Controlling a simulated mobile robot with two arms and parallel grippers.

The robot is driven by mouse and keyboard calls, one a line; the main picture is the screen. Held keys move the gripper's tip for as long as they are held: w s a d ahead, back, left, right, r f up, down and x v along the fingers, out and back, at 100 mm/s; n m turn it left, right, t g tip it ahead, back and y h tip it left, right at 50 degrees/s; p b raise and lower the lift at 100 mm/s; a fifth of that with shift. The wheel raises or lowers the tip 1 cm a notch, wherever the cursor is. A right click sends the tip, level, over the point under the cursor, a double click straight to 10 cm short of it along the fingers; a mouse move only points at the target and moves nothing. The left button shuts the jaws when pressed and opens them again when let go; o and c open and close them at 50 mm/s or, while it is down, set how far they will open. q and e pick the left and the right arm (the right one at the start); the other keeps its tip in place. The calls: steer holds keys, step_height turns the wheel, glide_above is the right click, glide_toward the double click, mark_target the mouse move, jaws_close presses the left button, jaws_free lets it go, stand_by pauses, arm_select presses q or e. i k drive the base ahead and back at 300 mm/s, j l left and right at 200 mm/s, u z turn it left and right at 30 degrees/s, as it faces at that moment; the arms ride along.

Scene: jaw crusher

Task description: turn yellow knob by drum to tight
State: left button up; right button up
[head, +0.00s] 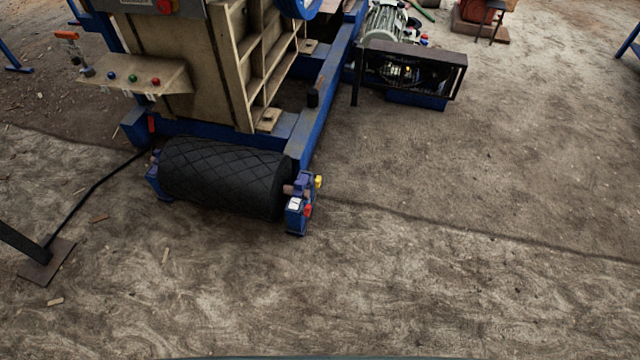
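A small yellow knob (319,181) sits on the upper right side of the blue bearing bracket (297,213) at the right end of the black drum (225,178). The drum has a diamond-patterned surface and lies across the front of the machine. A red part (308,210) is on the same bracket, below the yellow knob. The knob is too small to tell how it is turned. Neither of my grippers is in view.
The beige crusher body (200,70) stands on a blue frame (325,90) behind the drum. A dark-framed box (412,72) is at the back right. A dark post with a foot plate (45,263) is at the left. The ground in front and to the right is clear.

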mark_target(317, 181)
steer(key=i+l, duration=0.3)
steer(key=i, duration=0.25)
steer(key=i+l, duration=0.3)
steer(key=i, duration=0.25)
steer(key=j+u, duration=0.05)
